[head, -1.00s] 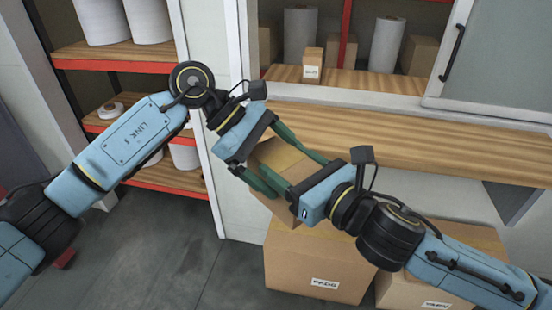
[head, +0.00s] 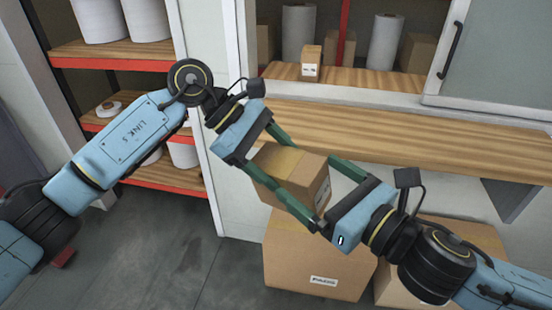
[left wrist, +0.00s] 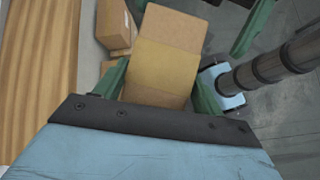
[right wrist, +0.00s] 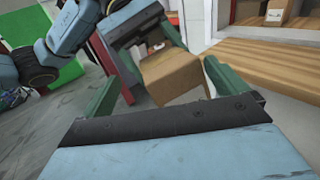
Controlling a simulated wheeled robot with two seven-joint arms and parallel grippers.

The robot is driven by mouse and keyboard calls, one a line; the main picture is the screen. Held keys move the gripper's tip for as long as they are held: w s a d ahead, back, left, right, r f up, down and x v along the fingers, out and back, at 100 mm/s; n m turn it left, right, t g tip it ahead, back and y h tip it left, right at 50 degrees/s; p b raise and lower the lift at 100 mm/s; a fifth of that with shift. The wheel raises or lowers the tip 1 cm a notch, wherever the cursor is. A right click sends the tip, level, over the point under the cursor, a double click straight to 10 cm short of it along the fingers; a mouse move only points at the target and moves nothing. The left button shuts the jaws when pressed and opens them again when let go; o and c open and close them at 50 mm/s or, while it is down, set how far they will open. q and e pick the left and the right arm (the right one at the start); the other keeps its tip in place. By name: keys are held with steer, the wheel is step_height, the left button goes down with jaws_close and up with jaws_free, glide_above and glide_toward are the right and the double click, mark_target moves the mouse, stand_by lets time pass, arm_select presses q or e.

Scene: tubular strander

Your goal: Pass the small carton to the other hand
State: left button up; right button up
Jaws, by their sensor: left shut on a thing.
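The small carton (head: 283,163) is a brown box with a yellowish tape band and a pale label on its right side. It hangs in the air before the wooden counter. My left gripper (head: 288,168) is shut on it from the upper left; in the left wrist view the carton (left wrist: 163,60) sits between its green fingers. My right gripper (head: 312,184) is open on the lower right side, its fingers spread. In the right wrist view the carton (right wrist: 172,75) is ahead of and between its spread fingers, with no clear contact.
A wooden counter (head: 420,150) runs behind the carton. A shelf above it holds a small box (head: 311,62) and paper rolls (head: 385,42). Large cartons (head: 310,262) stand below. A red-edged rack (head: 120,55) with rolls is at the left.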

steer(key=shift+s+d+f, duration=0.1)
steer(key=shift+s+d, duration=0.05)
steer(key=shift+s, duration=0.35)
steer(key=w+d+m+h, duration=0.1)
steer(key=w+d+m, duration=0.5)
steer(key=w+m, duration=0.1)
steer(key=w+d+f+m+h, duration=0.3)
steer(key=w+d+f+m, duration=0.3)
steer(key=f, duration=0.3)
steer(key=s+d+f+m+g+h, duration=0.1)
steer(key=d+f+m+h, duration=0.25)
steer(key=f+m, duration=0.6)
steer(key=s+d+f+m+g+h, duration=0.15)
steer(key=d+f+m, duration=0.25)
steer(key=f, duration=1.1)
steer(key=s+d+f+m+g+h, duration=0.3)
steer(key=s+f+m, duration=0.5)
steer(key=s+f, duration=1)
steer(key=s+a+f+m+g, duration=0.1)
steer(key=s+f, duration=0.3)
steer(key=s, duration=0.5)
steer(key=s+a+f+m+g, duration=0.2)
steer(key=s+f+m+g, duration=0.1)
steer(key=s, duration=0.6)
steer(key=s+a+f+m+g, duration=0.2)
steer(key=s+f, duration=0.4)
steer(key=s, duration=0.4)
steer(key=shift+a+f+m+g, duration=0.25)
steer(key=shift+f+m+g, duration=0.05)
steer(key=shift+m+g, duration=0.3)
